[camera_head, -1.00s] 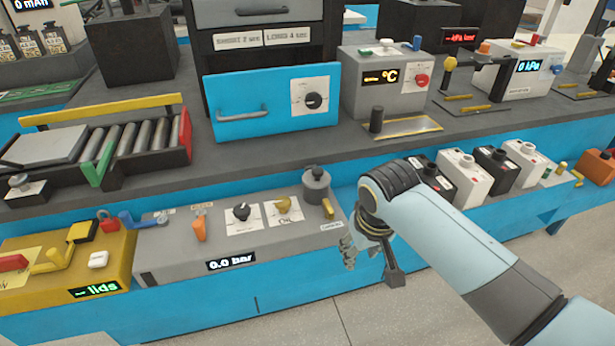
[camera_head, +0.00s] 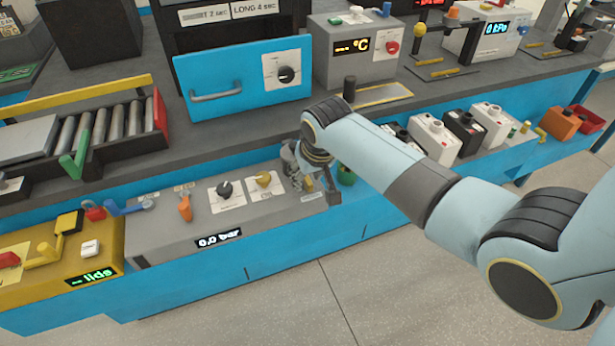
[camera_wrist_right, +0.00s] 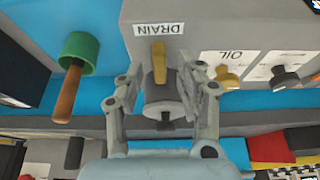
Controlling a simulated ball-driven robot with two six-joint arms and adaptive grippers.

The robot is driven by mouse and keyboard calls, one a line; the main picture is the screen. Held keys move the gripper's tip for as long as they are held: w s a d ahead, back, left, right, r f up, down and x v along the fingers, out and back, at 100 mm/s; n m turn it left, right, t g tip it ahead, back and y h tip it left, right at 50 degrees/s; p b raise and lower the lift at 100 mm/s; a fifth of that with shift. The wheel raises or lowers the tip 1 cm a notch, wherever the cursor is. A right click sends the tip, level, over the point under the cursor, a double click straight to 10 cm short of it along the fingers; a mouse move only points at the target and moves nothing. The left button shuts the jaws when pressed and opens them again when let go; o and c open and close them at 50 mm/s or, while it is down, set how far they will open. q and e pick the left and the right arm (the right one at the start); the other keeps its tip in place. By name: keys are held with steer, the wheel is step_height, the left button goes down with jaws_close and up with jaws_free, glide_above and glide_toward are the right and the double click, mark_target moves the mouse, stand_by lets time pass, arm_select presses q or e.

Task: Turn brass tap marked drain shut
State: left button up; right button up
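The brass tap (camera_wrist_right: 159,62) stands beside the white DRAIN label (camera_wrist_right: 160,29) in the right wrist view, its lever pointing towards the label. My right gripper (camera_wrist_right: 162,72) is open, one finger on each side of the tap, with no clear contact. A grey cylinder with a dark knob (camera_wrist_right: 164,108) lies between the fingers, nearer the wrist. My left gripper is not in view.
A yellow OIL knob (camera_head: 263,178) and a black knob (camera_head: 224,189) sit left of the gripper. A green part with a wooden handle (camera_wrist_right: 68,95) is close by in the wrist view. Floor in front is clear.

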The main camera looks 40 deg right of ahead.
steer(key=shift+w+f, duration=0.1)
steer(key=shift+f, duration=0.2)
jaws_close()
